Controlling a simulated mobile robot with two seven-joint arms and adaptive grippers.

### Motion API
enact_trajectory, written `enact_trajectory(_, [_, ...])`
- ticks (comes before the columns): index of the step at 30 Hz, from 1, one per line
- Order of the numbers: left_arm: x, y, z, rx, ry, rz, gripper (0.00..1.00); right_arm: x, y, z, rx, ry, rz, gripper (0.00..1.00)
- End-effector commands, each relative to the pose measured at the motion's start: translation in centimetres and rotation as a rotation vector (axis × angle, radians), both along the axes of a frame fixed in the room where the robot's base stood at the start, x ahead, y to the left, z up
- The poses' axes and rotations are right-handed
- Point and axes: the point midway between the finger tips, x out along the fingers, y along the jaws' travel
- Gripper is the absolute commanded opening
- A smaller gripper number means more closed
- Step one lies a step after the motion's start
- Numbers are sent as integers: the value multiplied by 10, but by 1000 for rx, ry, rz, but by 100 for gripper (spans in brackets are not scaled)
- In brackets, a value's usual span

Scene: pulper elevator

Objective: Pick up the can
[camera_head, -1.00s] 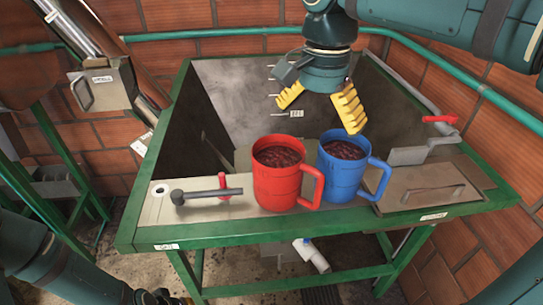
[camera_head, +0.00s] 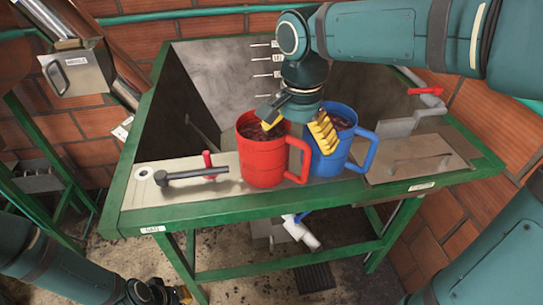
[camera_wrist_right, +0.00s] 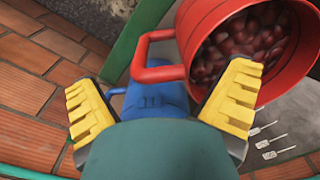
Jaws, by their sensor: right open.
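Two mug-like cans with side handles stand upright on the green-framed table's front ledge, both filled with dark red fruit. The red can (camera_head: 262,160) is left and the blue can (camera_head: 325,155) right. My right gripper (camera_head: 298,134) is open over them, one yellow finger over the red can's mouth and the other in front of the blue can. In the right wrist view the blue can (camera_wrist_right: 155,100) shows between the fingers, partly hidden by the gripper, and the red can (camera_wrist_right: 250,50) lies behind the right finger. Contact is unclear. My left gripper (camera_head: 165,292) is low at bottom left, its jaws unclear.
A grey pipe handle (camera_head: 190,174) and a red lever (camera_head: 208,160) are left of the red can. A metal cover plate (camera_head: 420,160) lies right of the blue can. An open metal tank (camera_head: 200,90) is behind. A red valve handle (camera_head: 427,91) is at right.

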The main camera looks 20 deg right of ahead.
Motion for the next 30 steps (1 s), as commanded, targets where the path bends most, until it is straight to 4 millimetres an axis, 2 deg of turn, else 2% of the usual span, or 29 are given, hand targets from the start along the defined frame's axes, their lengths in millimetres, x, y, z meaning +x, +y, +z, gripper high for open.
enact_trajectory(1, [-1, 0, -3, 0, 2, -1, 0, 0, 0, -9, 1, 4, 0, 100])
enact_trajectory(4, [-1, 0, -4, 0, 2, -2, 0, 0, 0, -19, 1, 2, 0, 100])
enact_trajectory(13, [-2, 0, -4, 0, 3, -2, 0, 0, 0, -23, 1, 0, 0, 100])
enact_trajectory(14, [-2, 0, -4, 0, 3, -2, 0, 0, 0, -23, 1, 0, 0, 93])
enact_trajectory(18, [-1, 0, -4, 0, 3, -2, 0, 0, 0, -23, 1, 0, 0, 44])
enact_trajectory(20, [-1, 0, -4, 0, 3, -2, 0, 0, 0, -23, 1, 0, 0, 23])
enact_trajectory(21, [-2, 0, -4, 0, 3, -2, 0, 0, 0, -23, 1, 0, 0, 16])
enact_trajectory(30, [-1, 0, -4, 0, 3, -2, 0, 1, 0, -21, 1, -4, 0, 16])
